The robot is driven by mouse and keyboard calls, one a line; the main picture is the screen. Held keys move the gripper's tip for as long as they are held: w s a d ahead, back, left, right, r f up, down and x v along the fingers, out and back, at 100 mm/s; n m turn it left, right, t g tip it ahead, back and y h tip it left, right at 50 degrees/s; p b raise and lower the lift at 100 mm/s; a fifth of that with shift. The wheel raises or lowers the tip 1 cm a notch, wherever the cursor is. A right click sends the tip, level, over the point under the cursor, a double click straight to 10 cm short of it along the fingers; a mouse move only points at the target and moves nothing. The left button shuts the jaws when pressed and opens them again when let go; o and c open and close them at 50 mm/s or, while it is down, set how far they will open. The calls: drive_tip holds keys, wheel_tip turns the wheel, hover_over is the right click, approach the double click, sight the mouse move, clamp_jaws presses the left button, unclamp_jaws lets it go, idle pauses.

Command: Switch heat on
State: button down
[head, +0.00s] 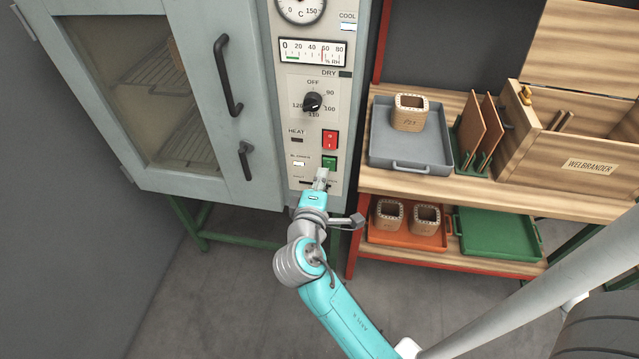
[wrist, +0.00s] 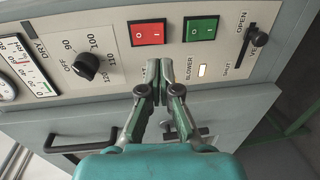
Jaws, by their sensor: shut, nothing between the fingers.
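The red rocker switch (head: 329,140) sits on the oven's control panel, right of the HEAT label and a small dark lamp (head: 297,140). It also shows in the wrist view (wrist: 147,32), where my fingers hide the heat lamp. The green rocker switch (head: 329,162) is below it, beside the lit white BLOWER lamp (head: 299,163); in the wrist view, the green switch (wrist: 200,28) is right of the red one. My gripper (head: 322,174) is shut and empty, just below the green switch in the head view. In the wrist view, its fingertips (wrist: 159,70) appear below and between both switches.
A black temperature knob (head: 313,103) is above the switches. A vent slider (wrist: 258,36) is near the panel's end. The oven door's handle (head: 228,75) and latch (head: 245,160) stick out at left. Shelves with a grey tray (head: 410,150) stand at right.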

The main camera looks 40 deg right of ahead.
sight(329, 148)
drive_tip(key=x, duration=0.9)
drive_tip(key=shift+w+d, duration=0.1)
drive_tip(key=shift+d, duration=0.05)
drive_tip(key=shift+w+d+f, duration=0.1)
drive_tip(key=shift+w+d, duration=0.05)
drive_tip(key=shift+d, duration=0.1)
drive_tip(key=shift+a, duration=0.1)
drive_tip(key=v, duration=1.2)
drive_tip(key=shift+f, duration=0.1)
